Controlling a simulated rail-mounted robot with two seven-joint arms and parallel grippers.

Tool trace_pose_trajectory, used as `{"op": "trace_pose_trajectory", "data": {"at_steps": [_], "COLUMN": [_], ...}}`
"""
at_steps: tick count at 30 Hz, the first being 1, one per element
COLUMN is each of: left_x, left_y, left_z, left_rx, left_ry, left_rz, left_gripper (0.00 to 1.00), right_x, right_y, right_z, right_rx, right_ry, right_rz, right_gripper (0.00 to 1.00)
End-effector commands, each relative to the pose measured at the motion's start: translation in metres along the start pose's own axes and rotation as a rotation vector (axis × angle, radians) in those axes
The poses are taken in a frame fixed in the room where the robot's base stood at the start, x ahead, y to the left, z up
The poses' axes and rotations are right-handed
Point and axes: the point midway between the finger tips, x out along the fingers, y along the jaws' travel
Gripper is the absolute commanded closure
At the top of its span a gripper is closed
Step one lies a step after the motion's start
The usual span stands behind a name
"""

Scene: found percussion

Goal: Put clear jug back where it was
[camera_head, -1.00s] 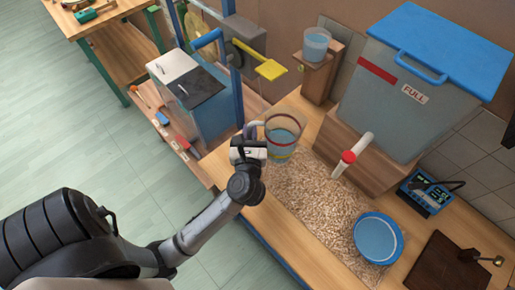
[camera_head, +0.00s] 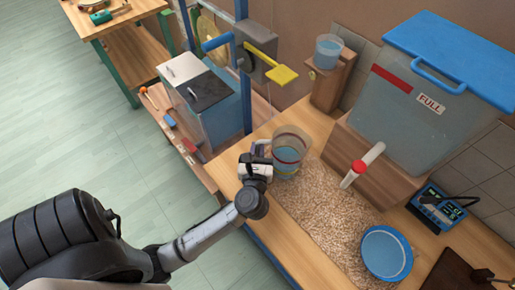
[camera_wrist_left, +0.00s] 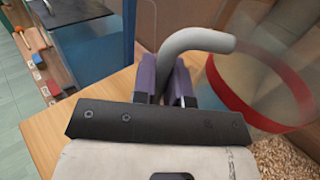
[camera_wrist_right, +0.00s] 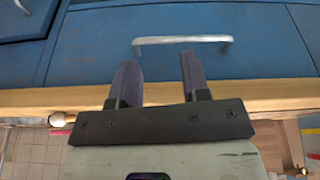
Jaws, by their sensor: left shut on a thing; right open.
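In the left wrist view the jug's see-through wall and red band (camera_wrist_left: 245,103) are right of the fingers. My right gripper (camera_wrist_right: 157,68) shows only in the right wrist view. It is open and empty, before a blue drawer front with a metal handle (camera_wrist_right: 183,40).
A large tank (camera_head: 405,115) marked FULL, with a red-collared spout (camera_head: 360,167), stands right of the jug. A blue bowl (camera_head: 386,253) sits at the mat's front. A small cup (camera_head: 328,51) stands on a wooden post. A yellow paddle (camera_head: 282,75) hangs behind the jug.

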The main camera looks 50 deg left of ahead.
Motion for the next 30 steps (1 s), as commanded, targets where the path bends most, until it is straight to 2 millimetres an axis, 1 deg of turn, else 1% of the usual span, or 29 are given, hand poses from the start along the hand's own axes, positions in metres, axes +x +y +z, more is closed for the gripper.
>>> {"op": "trace_pose_trajectory", "data": {"at_steps": [3,4,9,12,18,21,22,26,30], "left_x": [0.0,0.0,0.0,0.0,0.0,0.0,-0.003,-0.022,-0.049], "left_y": [0.0,0.0,0.0,0.0,0.0,0.0,0.0,0.0,0.0], "left_z": [-0.003,-0.003,-0.003,-0.003,-0.002,0.003,0.0,-0.001,-0.002], "left_rx": [-0.002,0.0,0.0,0.0,0.0,0.0,0.0,0.0,0.0], "left_ry": [-0.002,0.0,0.0,0.0,0.0,-0.001,0.001,0.003,0.004], "left_rz": [0.0,0.001,0.0,0.0,0.0,0.0,-0.001,-0.001,-0.001], "left_gripper": [1.0,0.84,0.68,0.61,0.61,0.61,0.61,0.61,0.61], "right_x": [0.003,0.003,0.002,0.002,0.002,-0.002,0.0,0.001,0.003], "right_y": [0.0,0.0,0.0,0.0,0.002,0.003,0.003,0.003,0.003], "right_z": [0.001,0.001,0.001,0.001,0.001,0.0,0.001,0.001,0.001], "right_rx": [0.001,0.001,0.0,0.0,-0.005,-0.008,-0.009,-0.009,-0.009], "right_ry": [0.0,0.0,0.0,0.0,-0.001,-0.002,-0.001,-0.001,0.0], "right_rz": [0.0,0.0,0.0,0.001,0.005,0.007,0.008,0.008,0.007], "right_gripper": [0.57,0.57,0.57,0.57,0.57,0.57,0.57,0.57,0.57]}}
